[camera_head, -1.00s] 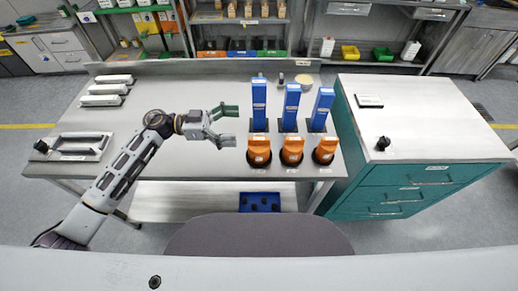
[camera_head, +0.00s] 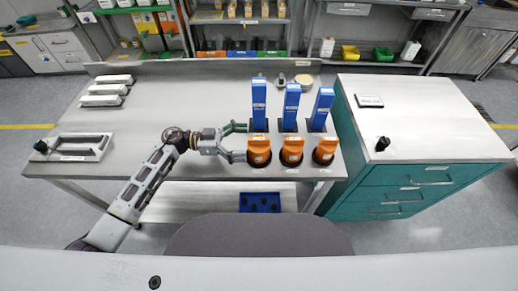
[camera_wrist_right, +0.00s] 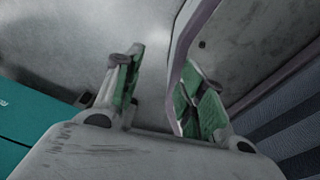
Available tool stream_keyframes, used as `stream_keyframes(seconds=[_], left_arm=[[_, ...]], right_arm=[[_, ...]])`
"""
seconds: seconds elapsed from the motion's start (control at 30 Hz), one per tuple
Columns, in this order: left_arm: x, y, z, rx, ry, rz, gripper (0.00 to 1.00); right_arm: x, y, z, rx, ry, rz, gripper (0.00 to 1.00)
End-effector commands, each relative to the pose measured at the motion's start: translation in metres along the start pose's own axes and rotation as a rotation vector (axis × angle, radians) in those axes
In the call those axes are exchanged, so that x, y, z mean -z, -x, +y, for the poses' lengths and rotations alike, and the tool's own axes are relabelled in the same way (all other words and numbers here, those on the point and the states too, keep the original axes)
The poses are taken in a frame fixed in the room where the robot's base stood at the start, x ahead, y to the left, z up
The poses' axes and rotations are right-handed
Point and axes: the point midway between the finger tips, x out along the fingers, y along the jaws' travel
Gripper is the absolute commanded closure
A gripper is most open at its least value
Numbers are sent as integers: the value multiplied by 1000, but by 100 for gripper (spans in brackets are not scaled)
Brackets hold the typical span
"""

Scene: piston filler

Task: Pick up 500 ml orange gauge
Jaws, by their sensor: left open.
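Three orange gauges stand in a row on the workbench, a left one (camera_head: 259,151), a middle one (camera_head: 292,150) and a right one (camera_head: 325,151). Each has a small label, too small to read, so I cannot tell which is 500 ml. My left gripper (camera_head: 242,143) is open and empty, with its fingers pointing right at the left orange gauge, close beside it. I cannot tell whether they touch. My right gripper (camera_wrist_right: 165,90) shows only in the right wrist view. Its green-padded fingers are apart, with no gauge between them.
Tall blue units (camera_head: 259,104) stand behind the gauges. A grey tray (camera_head: 72,147) and pale bars (camera_head: 105,90) lie at the bench's left. A chair (camera_head: 258,236) is in front. A teal cabinet (camera_head: 420,175) stands right. The bench's middle left is clear.

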Motion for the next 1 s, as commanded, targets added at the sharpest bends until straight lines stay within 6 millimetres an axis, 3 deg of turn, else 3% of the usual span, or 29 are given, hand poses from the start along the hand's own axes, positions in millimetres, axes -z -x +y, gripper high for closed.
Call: stream_keyframes(seconds=[0.2,0.53,1.0], left_arm=[[0,-2,0,1,0,0,7],[0,-7,0,0,0,0,7],[1,-47,0,-1,0,2,7]], right_arm=[[-12,1,-3,3,0,-13,60],[-2,1,-5,5,-2,-3,60],[8,5,-5,6,-2,7,60]])
